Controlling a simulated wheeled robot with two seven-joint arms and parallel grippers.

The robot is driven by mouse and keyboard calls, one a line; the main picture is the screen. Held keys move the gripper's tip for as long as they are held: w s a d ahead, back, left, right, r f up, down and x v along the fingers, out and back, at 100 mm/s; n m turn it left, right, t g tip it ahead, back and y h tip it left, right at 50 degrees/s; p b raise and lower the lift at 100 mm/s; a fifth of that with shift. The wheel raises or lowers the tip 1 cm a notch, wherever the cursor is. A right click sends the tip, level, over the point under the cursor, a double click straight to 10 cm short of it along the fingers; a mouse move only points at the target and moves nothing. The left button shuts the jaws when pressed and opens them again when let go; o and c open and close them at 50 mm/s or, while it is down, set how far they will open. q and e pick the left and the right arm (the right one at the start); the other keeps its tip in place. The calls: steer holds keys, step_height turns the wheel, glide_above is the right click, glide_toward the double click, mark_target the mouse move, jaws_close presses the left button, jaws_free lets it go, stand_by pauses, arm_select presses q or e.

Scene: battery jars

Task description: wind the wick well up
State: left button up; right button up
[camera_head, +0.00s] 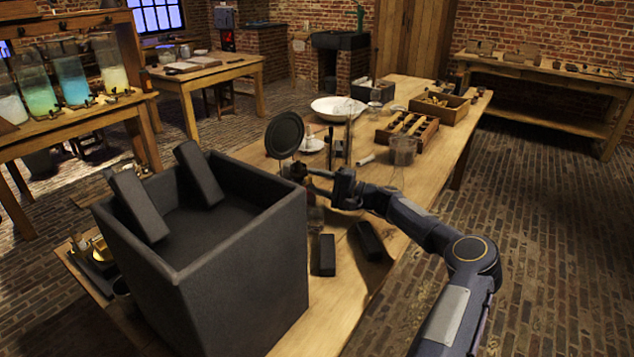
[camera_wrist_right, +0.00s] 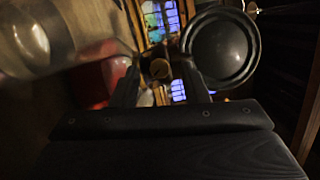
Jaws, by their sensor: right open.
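My right gripper (camera_head: 314,181) is open beside a lamp-like object on the long table, which is mostly hidden behind the gripper and the big dark box. In the right wrist view, a small round brass-coloured knob (camera_wrist_right: 159,69) shows between the fingertips of the right gripper (camera_wrist_right: 158,75), with a gap on each side. I cannot tell how deep it sits between them. A red rounded body (camera_wrist_right: 104,80) is left of the fingers, with blurred clear glass (camera_wrist_right: 50,40) above it. I cannot make out the wick. My left gripper is not in view.
A dark open box (camera_head: 240,280) with slabs leaning in it fills the near left. A round black disc (camera_head: 284,134) stands behind the gripper. Two dark blocks (camera_head: 327,255) lie in front. A glass jar (camera_head: 403,150) and a wooden rack (camera_head: 425,135) stand farther back.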

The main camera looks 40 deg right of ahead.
steer(key=v, duration=0.7)
steer(key=shift+s+d, duration=0.15)
steer(key=shift+s, duration=0.15)
